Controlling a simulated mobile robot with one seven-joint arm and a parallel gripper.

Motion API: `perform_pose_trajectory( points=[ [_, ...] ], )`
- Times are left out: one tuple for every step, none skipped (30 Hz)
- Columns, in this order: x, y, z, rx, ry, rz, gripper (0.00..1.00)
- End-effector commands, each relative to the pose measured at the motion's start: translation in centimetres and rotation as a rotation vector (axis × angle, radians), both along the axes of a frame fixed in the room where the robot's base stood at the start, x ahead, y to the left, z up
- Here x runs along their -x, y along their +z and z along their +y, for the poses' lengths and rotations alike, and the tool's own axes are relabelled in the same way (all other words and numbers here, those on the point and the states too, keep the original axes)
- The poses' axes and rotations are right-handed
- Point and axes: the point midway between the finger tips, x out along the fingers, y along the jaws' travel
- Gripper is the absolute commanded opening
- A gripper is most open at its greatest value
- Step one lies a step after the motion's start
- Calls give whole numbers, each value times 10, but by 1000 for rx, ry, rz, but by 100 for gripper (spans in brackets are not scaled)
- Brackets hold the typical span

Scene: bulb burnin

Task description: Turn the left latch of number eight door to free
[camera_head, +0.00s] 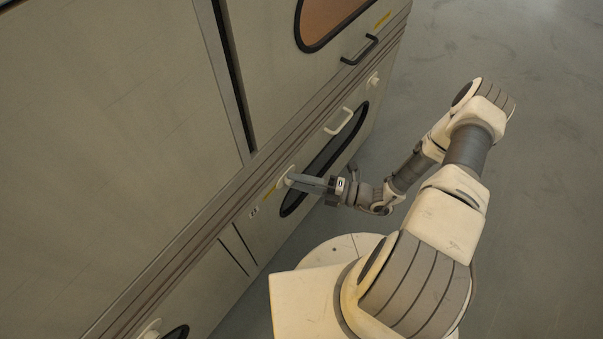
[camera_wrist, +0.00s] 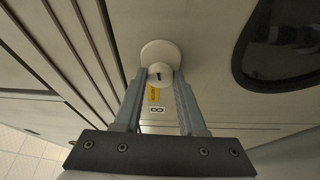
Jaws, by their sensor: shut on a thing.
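The left latch (camera_wrist: 160,52) of the number eight door is a round cream disc with a smaller knob in its middle. A short dark mark shows on the knob's face. My gripper (camera_wrist: 160,78) is shut on the knob, one finger on each side of it. A yellow label (camera_wrist: 154,94) and a plate with the figure 8 (camera_wrist: 157,109) show between the fingers. In the head view my gripper (camera_head: 291,180) reaches the latch (camera_head: 284,173) at the left of the door (camera_head: 268,228). The fingers hide part of the latch there.
The door has a dark-rimmed oval window (camera_head: 322,172), a cream handle (camera_head: 339,121) and another round latch (camera_head: 373,80) toward its right end. Above is a door with a black handle (camera_head: 360,50). The grey floor (camera_head: 540,150) at right is clear.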

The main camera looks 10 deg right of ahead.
Motion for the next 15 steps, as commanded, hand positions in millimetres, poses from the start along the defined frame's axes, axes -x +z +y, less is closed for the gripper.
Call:
perform_pose_trajectory(
  points=[
    [2, -2, 0, -19, -3, 16, 0],
    [3, -2, 1, -29, -3, 27, 0],
    [4, -2, 1, -43, -3, 41, 0],
    [5, -2, 1, -52, -3, 50, 0],
    [6, -2, 1, -63, -3, 60, 0],
    [7, -2, 2, -76, -3, 73, 0],
    [7, -2, 2, -85, -3, 82, 0],
    [8, -2, 2, -93, -3, 90, 0],
    [8, -2, 2, -103, -3, 98, 0],
    [9, -2, 2, -108, -3, 104, 0],
    [9, -2, 2, -113, -3, 111, 0],
    [10, -2, 2, -119, -3, 117, 0],
    [10, -2, 2, -123, -3, 121, 0],
    [10, -2, 2, -126, -3, 124, 0],
    [10, -2, 2, -130, -3, 128, 0]
  ],
)
